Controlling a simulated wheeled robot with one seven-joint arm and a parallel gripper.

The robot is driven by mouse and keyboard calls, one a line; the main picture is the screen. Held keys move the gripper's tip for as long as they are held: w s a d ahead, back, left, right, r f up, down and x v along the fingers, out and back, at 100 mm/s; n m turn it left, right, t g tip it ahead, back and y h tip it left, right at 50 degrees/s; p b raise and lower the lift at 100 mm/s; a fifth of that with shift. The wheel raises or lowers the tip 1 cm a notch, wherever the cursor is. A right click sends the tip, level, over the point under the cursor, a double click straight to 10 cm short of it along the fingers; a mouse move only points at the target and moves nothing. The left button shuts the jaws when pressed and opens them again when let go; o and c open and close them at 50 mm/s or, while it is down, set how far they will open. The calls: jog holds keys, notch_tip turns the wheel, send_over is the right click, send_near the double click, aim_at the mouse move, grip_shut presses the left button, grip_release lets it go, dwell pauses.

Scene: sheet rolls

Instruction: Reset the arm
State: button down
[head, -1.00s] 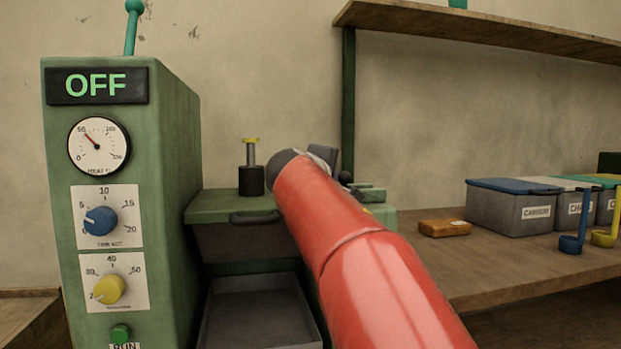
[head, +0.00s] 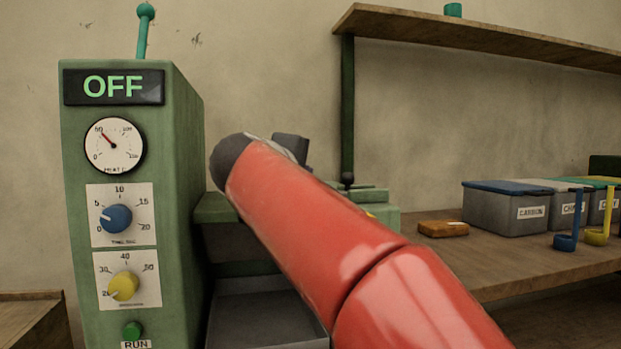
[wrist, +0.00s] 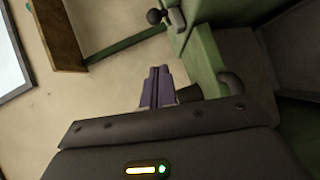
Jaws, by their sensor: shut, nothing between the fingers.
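My red arm reaches up and left across the middle of the head view, in front of the green machine. My gripper shows in the wrist view as two purple fingers (wrist: 157,88) pressed together with nothing between them. In the head view the gripper is mostly hidden behind the arm's dark end. The machine's control cabinet (head: 180,200) stands to the left of the arm. Its display (head: 113,87) reads OFF.
A grey tray (head: 265,315) sits low beside the cabinet. On the wooden bench (head: 500,265) at right are an orange-brown block (head: 443,229), a grey bin with a blue lid (head: 505,208), more bins, a blue scoop (head: 565,242) and a yellow scoop (head: 597,237). A shelf (head: 480,37) hangs above.

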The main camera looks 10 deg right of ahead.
jog(key=shift+s+a, duration=0.1)
jog(key=shift+s, duration=0.1)
jog(key=s+d+f+m+g+y+p, duration=0.1)
jog(key=s+d+f+m+g+y, duration=0.15)
jog(key=s+f, duration=0.5)
jog(key=s+d+f+m+g+y+p, duration=0.15)
jog(key=s+d+f, duration=0.25)
jog(key=f, duration=0.6)
jog(key=s+a+f+m+g+y, duration=0.2)
jog(key=s+f+m, duration=0.1)
jog(key=s+f, duration=0.5)
jog(key=s+a+f+m+g+y, duration=0.2)
jog(key=s+a+f+y, duration=0.1)
jog(key=s+f, duration=0.6)
jog(key=shift+f+m, duration=0.4)
jog(key=shift+f, duration=0.3)
jog(key=shift+s, duration=0.1)
